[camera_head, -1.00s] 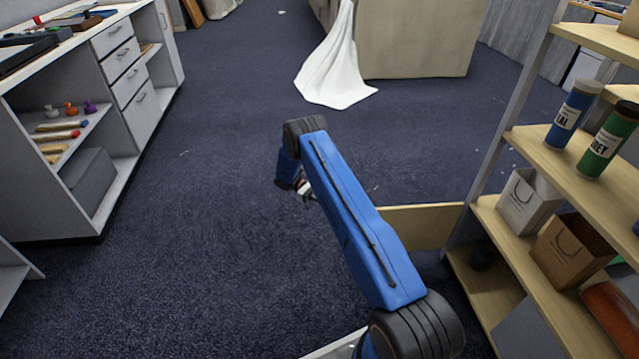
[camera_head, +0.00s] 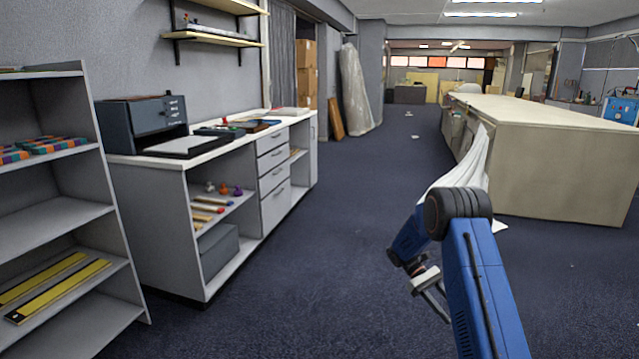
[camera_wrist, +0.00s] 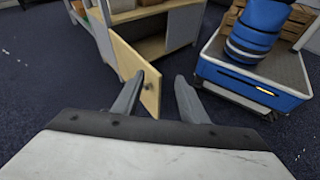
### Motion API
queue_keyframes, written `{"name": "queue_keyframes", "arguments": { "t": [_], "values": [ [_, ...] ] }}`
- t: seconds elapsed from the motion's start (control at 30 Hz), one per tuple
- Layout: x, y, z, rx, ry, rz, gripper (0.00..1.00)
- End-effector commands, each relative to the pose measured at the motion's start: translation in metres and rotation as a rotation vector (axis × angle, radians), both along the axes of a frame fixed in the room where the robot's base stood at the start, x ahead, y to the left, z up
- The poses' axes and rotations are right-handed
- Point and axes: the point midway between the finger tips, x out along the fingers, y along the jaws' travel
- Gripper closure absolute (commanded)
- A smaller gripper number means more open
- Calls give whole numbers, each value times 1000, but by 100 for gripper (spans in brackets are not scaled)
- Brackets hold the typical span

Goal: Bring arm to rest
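My blue arm (camera_head: 478,290) reaches up from the bottom right of the head view, with its black ribbed joint at the top. My gripper (camera_head: 437,292) hangs below that joint, over the dark blue carpet. A light wooden door panel (camera_wrist: 134,74) with a dark knob stands open beyond the fingers. The fingers overlap it in the picture; I cannot tell how close it is. No held object shows.
A grey cabinet (camera_head: 173,235) with drawers and a shelf rack (camera_head: 70,220) stand at left. The long beige table (camera_head: 560,170) with a draped white cloth (camera_head: 470,165) is at right. A shelf unit (camera_wrist: 183,22) shows in the wrist view. Carpet (camera_head: 330,270) between is clear.

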Motion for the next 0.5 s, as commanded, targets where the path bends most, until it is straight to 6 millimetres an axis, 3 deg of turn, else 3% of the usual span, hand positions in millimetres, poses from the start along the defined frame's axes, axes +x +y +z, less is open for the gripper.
{"name": "queue_keyframes", "arguments": {
  "t": [0.1,0.5],
  "values": [
    [-11,5,32,19,-71,-10,61],
    [-56,24,118,85,-300,-44,61]
  ]
}}
